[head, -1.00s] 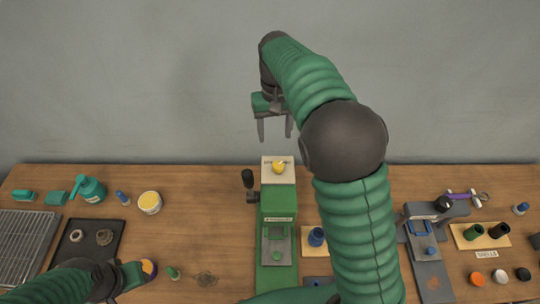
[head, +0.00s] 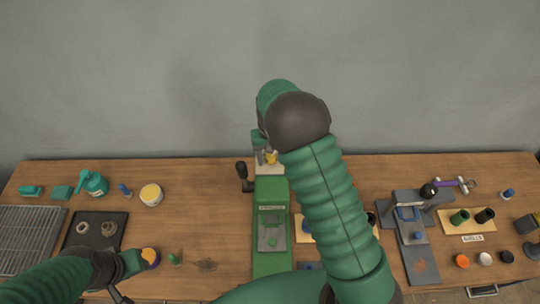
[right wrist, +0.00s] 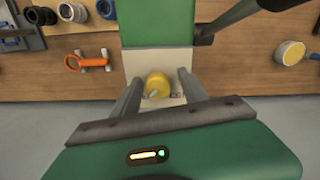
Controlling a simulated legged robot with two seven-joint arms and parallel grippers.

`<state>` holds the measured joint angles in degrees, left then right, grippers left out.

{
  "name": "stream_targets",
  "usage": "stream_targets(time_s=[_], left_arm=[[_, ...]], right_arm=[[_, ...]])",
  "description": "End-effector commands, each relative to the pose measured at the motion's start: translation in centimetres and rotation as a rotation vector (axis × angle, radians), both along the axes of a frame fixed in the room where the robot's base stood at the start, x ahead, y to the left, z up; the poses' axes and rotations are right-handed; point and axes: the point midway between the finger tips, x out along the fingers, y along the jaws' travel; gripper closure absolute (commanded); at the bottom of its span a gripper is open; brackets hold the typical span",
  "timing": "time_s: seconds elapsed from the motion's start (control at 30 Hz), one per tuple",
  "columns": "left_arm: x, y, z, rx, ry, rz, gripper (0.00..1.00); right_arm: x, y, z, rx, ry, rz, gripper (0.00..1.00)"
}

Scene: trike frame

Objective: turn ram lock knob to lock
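The yellow ram lock knob (head: 271,158) sits on a pale plate at the far end of the green press (head: 271,190). In the right wrist view the knob (right wrist: 158,86) lies between the two spread fingers of my right gripper (right wrist: 160,92), with a gap visible on both sides. In the head view my right gripper (head: 266,152) is at the knob, partly hidden by its own arm.
A black-handled lever (head: 243,177) stands left of the press. A yellow-topped tub (head: 151,194), a teal bottle (head: 94,184) and a dark tray (head: 96,230) lie on the left. A grey fixture (head: 409,213) stands on the right. The grey wall is behind the bench.

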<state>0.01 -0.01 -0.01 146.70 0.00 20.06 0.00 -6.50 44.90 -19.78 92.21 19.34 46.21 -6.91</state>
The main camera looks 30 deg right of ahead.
Motion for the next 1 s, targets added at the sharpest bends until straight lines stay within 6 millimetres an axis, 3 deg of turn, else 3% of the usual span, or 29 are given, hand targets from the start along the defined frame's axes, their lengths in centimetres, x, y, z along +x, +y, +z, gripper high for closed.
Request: stream_targets(time_s=[0.03, 0.37, 0.73, 1.0], left_arm=[[0.0, 0.0, 0.0, 0.0, 0.0, 0.0, 0.64], [0.0, 0.0, 0.0, 0.0, 0.0, -0.001, 0.64], [0.0, 0.0, -0.4, 0.0, 0.0, 0.0, 0.64], [0.0, 0.0, -1.6, 0.0, 0.0, -0.001, 0.64]], right_arm=[[0.1, -0.1, -0.1, 0.0, 0.001, 0.0, 0.57], [0.0, -0.1, 0.0, -0.001, 0.0, -0.001, 1.0], [0.0, -0.1, 0.0, 0.0, -0.001, 0.041, 1.0], [0.0, -0.2, -0.1, -0.001, 0.0, 0.198, 1.0]])
